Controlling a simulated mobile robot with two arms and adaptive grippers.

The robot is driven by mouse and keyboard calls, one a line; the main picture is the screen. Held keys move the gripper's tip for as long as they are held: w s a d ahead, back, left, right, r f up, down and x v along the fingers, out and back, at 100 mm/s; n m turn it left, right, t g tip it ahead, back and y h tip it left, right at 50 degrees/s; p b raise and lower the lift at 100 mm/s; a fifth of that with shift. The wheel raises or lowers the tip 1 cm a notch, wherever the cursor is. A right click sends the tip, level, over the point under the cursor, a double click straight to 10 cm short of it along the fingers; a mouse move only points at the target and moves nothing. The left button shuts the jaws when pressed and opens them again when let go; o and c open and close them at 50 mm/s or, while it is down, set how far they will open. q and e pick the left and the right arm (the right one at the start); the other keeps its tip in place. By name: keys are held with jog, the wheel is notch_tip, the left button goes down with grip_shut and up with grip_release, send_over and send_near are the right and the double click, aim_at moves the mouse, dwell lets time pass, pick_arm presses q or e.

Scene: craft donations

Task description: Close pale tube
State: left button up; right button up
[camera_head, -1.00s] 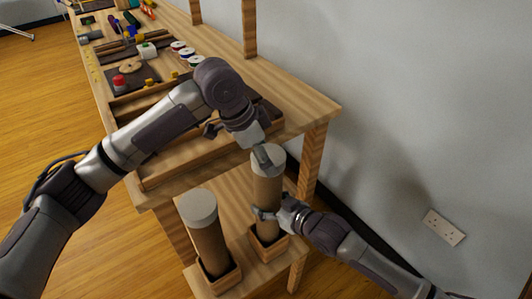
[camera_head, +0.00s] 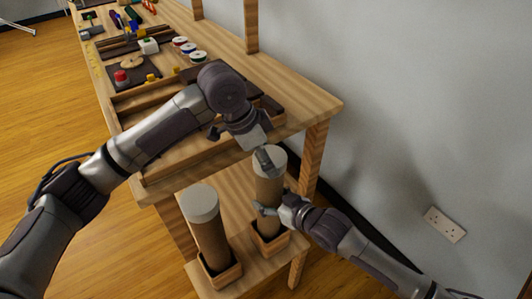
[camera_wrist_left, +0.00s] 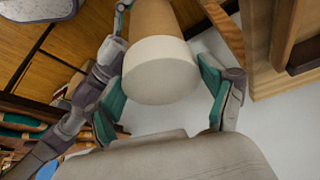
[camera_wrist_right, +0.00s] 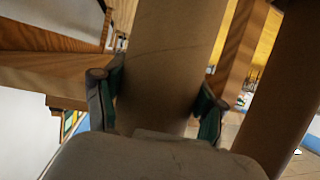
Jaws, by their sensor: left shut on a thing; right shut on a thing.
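A brown cardboard-like tube (camera_head: 268,190) stands upright in a square wooden holder (camera_head: 271,243) on the low shelf; it also fills the middle of the right wrist view (camera_wrist_right: 170,60). A whitish cap (camera_wrist_left: 160,70) sits on its top end, also visible in the head view (camera_head: 275,156). My left gripper (camera_head: 264,160) is shut on this cap from above, with a finger on either side. My right gripper (camera_head: 264,209) is shut around the tube's side, below the cap. Whether the cap is fully seated cannot be told.
A second capped tube (camera_head: 209,238) stands in another wooden holder (camera_head: 221,277) to the left, free of both grippers. The workbench (camera_head: 310,100) with a compartment tray, spools (camera_head: 190,49) and small craft items is behind. The wall (camera_head: 440,110) lies to the right.

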pick_arm(q)
jog(key=shift+f, duration=0.6)
dwell(0.4)
jog(key=o, duration=0.6)
jog(key=v, duration=1.2)
pick_arm(e)
jog(key=o, duration=1.8)
jog(key=shift+c, duration=0.2)
